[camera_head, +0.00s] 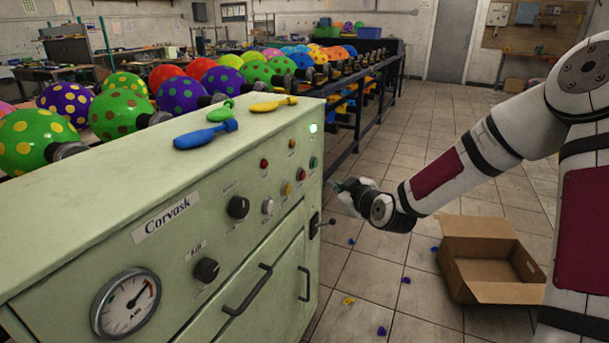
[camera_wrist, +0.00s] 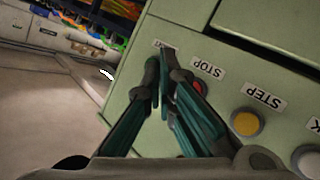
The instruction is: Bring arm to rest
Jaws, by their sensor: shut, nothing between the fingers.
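My gripper (camera_head: 343,186) is at the right of the green Corvask machine (camera_head: 90,215) in the head view, in front of its panel edge. In the wrist view my gripper (camera_wrist: 163,60) is shut and empty, its two dark green fingers meeting close to the machine's panel. The fingers partly cover the red button (camera_wrist: 200,88) by the STOP label. A yellow button (camera_wrist: 246,123) by the STEP label is to the right. Whether the fingertips touch the panel, I cannot tell. My arm reaches in from the right of the head view.
Blue (camera_head: 206,134), green (camera_head: 221,111) and yellow (camera_head: 273,104) flat balloons lie on the machine's top. An open cardboard box (camera_head: 486,257) stands on the floor below my arm. Several small coloured pieces lie around it. Racks of inflated balloons (camera_head: 180,93) stand behind. Floor between is mostly clear.

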